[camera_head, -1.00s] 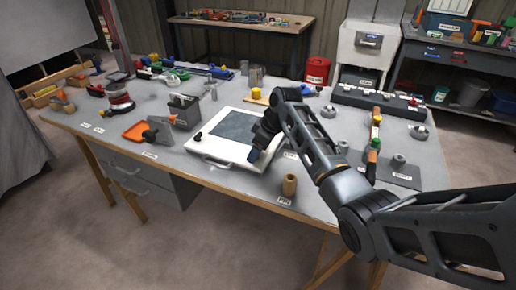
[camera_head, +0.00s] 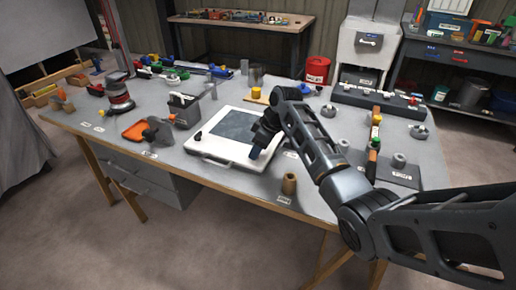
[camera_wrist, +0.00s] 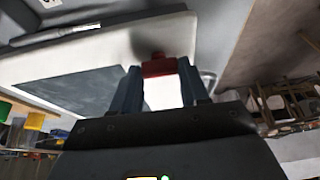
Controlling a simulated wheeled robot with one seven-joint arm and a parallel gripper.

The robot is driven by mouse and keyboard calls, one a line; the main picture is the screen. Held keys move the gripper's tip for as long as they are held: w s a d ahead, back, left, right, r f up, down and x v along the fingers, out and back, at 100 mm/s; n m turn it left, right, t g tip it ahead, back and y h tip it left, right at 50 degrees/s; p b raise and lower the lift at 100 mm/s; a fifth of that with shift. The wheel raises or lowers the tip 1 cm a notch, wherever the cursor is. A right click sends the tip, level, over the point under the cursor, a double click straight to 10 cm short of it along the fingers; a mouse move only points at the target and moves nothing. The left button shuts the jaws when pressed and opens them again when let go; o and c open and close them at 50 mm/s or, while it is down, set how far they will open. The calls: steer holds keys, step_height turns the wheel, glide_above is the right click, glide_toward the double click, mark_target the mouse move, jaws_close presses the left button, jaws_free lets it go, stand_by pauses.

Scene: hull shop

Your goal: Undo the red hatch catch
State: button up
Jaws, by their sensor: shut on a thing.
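The white hatch (camera_head: 238,160) with a grey panel lies on the workbench in the head view. It also shows in the wrist view (camera_wrist: 105,52). The red hatch catch (camera_wrist: 159,66) sits between my gripper's fingertips in the wrist view, near the hatch's edge. My gripper (camera_head: 256,152) is at the right part of the hatch in the head view and hides the red catch there. In the wrist view my gripper (camera_wrist: 160,72) is shut on the red catch. A dark knob (camera_head: 198,136) shows at the hatch's left edge.
A tan cylinder (camera_head: 289,184) stands on the bench right of the hatch, near the front edge. A red can (camera_head: 317,70) stands at the back.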

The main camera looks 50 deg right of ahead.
steer(key=shift+n, duration=0.3)
steer(key=n+b, duration=0.1)
steer(key=n, duration=0.1)
steer(key=n+g+y+b, duration=0.1)
steer(key=shift+w+d+f+n, duration=0.1)
steer(key=shift+d+f+n, duration=0.05)
steer(key=shift+n, duration=0.25)
steer(key=n+g+y+b, duration=0.1)
steer(key=n+b, duration=0.2)
steer(key=n, duration=0.1)
steer(key=shift+w+n, duration=0.1)
steer(key=shift+n, duration=0.2)
steer(key=n+g+b, duration=0.1)
steer(key=n+b, duration=0.1)
steer(key=n+g+b, duration=0.1)
steer(key=n, duration=0.1)
steer(key=shift+w+d+y+b, duration=0.1)
steer(key=shift+w+y+b, duration=0.05)
steer(key=shift+y+b, duration=0.25)
steer(key=n+b, duration=0.1)
steer(key=n, duration=0.1)
steer(key=n+g+b, duration=0.1)
steer(key=n, duration=0.1)
steer(key=shift+n+g, duration=0.3)
steer(key=shift+w, duration=0.1)
steer(key=o, duration=1.1)
steer(key=shift+c, duration=0.2)
steer(key=p+v, duration=0.2)
steer(key=v, duration=0.6)
